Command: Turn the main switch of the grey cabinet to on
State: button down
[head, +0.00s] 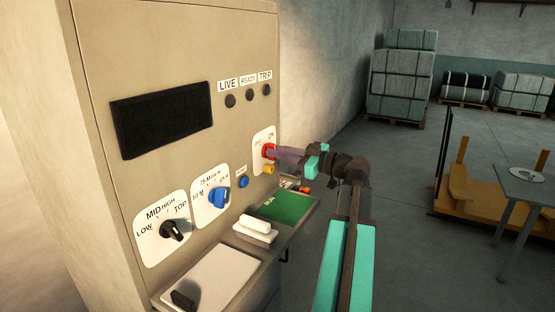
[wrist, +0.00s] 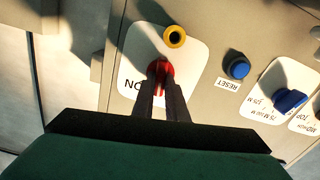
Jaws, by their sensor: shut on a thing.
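The cabinet (head: 95,75) looks beige-grey and fills the left of the head view. Its red main switch (head: 266,151) sits on a white plate at the panel's right edge. In the wrist view the red switch (wrist: 160,70) appears upside down, with the ON label beside it at left; the OFF label is hidden there. My gripper (head: 274,153) comes from the right, and its two dark fingers (wrist: 161,90) are closed on either side of the red handle. The fingers hide much of the handle, so I cannot tell its exact angle.
A yellow ring-shaped part (wrist: 174,36) is close to the switch. A blue reset button (head: 243,182), blue knob (head: 218,197) and black knob (head: 172,230) are nearby. The three lamps (head: 248,96) look dark. A shelf with a green mat (head: 285,212) juts out below.

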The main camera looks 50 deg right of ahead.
jog(key=m, duration=1)
jog(key=shift+d+f+m, duration=0.1)
jog(key=shift+d+m, duration=0.1)
jog(key=shift+m, duration=0.2)
dwell(0.3)
jog(key=c, duration=1.8)
grip_release()
jog(key=shift+o, duration=0.2)
jog(key=b+v, duration=0.2)
jog(key=v, duration=1.1)
jog(key=shift+s+b, duration=0.4)
jog(key=shift+d, duration=0.1)
